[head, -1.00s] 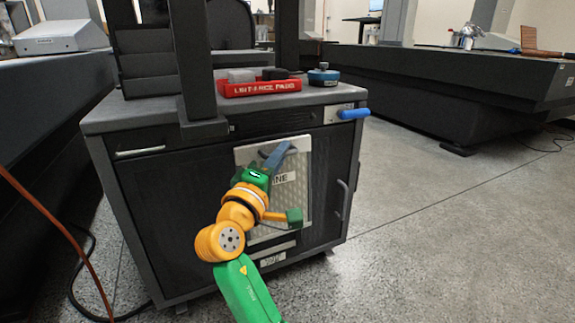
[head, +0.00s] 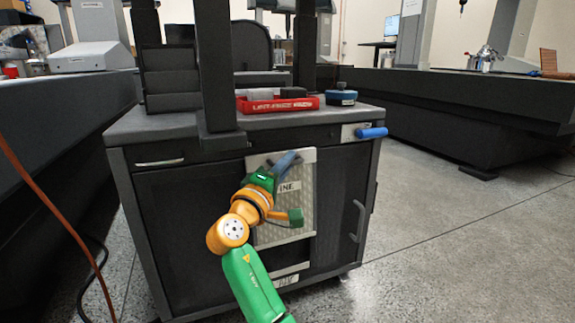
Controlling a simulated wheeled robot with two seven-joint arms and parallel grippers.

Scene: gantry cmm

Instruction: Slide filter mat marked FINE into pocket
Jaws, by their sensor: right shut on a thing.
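The filter mat (head: 299,215) is a pale, flat panel with a metal-like frame and a white label on which "INE" shows. It stands upright at the front of the dark cabinet (head: 190,220), between its two door panels. My right gripper (head: 288,164), on the green and orange arm, is shut on the mat near its top edge. The arm hides the mat's left and lower left part. I cannot tell how deep the mat sits in the pocket. My left gripper is not in view.
A blue handle (head: 371,132) sticks out at the upper right. An orange cable (head: 55,215) hangs at left. The floor at right is clear.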

